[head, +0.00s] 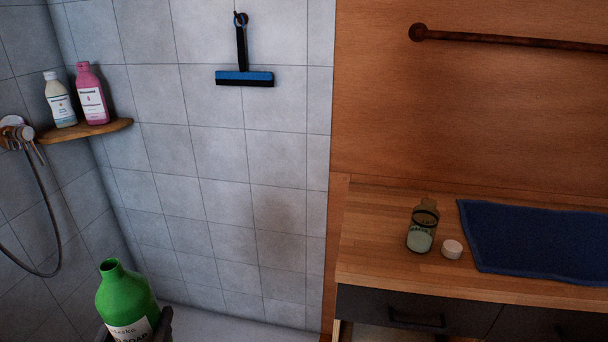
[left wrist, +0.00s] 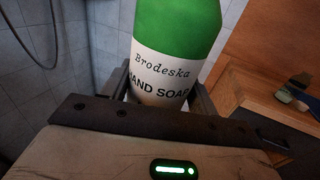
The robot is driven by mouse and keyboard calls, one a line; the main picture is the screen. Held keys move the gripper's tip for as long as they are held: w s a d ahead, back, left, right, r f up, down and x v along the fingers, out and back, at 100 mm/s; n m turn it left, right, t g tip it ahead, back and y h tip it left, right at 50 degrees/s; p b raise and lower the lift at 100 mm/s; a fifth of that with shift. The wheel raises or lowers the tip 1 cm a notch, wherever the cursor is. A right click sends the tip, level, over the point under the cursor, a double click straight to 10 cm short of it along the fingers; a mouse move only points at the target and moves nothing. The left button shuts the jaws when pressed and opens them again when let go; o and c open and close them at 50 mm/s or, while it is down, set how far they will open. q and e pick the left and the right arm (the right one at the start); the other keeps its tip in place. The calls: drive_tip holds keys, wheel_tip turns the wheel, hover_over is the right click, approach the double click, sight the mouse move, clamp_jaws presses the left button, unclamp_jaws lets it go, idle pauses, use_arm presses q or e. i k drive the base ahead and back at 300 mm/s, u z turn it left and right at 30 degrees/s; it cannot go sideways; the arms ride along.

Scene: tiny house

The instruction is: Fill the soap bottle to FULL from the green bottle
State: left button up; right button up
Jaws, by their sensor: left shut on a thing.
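The green bottle (head: 124,294) has an open neck and a white label. It stands nearly upright, tilted a little, at the lower left of the head view. My left gripper (head: 163,326) is shut on it, mostly hidden behind it and the frame edge. In the left wrist view the green bottle (left wrist: 176,30) fills the middle, its label reading "Brodeska HAND SOAP", between the fingers (left wrist: 160,90). The soap bottle (head: 423,229), small and clear with a dark band, stands uncapped on the wooden counter, pale liquid in its lower part. My right gripper is not in view.
A white cap (head: 452,249) lies beside the soap bottle on the counter (head: 375,255). A blue towel (head: 540,240) lies to the right. A corner shelf (head: 85,130) holds two bottles. A squeegee (head: 244,77) hangs on the tiled wall. A rusty rail (head: 500,40) is above the counter.

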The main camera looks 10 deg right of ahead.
sight(424, 223)
drive_tip(key=z, duration=0.5)
drive_tip(key=i, duration=0.9)
drive_tip(key=z, duration=0.75)
